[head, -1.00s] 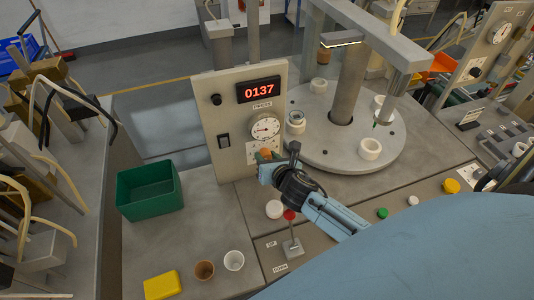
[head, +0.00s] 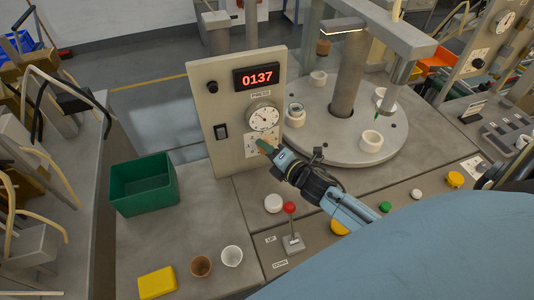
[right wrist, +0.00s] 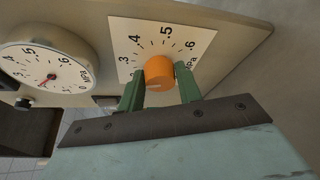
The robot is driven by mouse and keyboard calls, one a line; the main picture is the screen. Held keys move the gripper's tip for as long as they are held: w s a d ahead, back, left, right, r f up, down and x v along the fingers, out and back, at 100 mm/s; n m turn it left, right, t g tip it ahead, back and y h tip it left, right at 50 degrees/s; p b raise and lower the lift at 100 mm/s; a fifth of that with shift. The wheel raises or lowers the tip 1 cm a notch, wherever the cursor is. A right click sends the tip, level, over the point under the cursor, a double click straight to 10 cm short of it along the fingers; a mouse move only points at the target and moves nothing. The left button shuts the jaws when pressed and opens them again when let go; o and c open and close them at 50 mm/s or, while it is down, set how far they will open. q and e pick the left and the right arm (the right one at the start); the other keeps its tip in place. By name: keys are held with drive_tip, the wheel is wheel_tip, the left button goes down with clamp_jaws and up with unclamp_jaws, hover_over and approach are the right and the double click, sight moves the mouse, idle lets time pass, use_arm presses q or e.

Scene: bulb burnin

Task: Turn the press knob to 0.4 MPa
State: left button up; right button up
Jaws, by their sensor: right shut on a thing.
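The orange press knob (right wrist: 160,70) sits on a white scale plate (right wrist: 140,38) marked .3 to .6 MPa in the right wrist view. My right gripper (right wrist: 163,92) is shut on the knob, a green finger on each side. The knob's pointer is hard to read there. The round press gauge (right wrist: 48,68) is left of the plate, its red needle tilted. In the head view the gauge (head: 264,117) is above my right gripper (head: 265,148), which hides most of the knob. My left gripper is out of view.
The panel (head: 202,88) has a red display reading 0137 and a black switch (head: 221,131). A turntable (head: 330,150) with white rings stands right of it. A green bin (head: 145,188) is at left.

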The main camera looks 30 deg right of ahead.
drive_tip(key=shift+f+m+t+b, duration=0.1)
drive_tip(key=shift+m+t+b, duration=0.8)
drive_tip(key=shift+m, duration=0.9)
drive_tip(key=shift+f+m+t+b, duration=0.1)
drive_tip(key=shift+m+t+b, duration=0.4)
drive_tip(key=shift+m+b, duration=1)
drive_tip(key=shift+f+m+t+b, duration=0.1)
drive_tip(key=shift+m+t+b, duration=0.6)
drive_tip(key=shift+m, duration=1.4)
drive_tip(key=o, duration=1)
drive_tip(key=shift+r, duration=0.1)
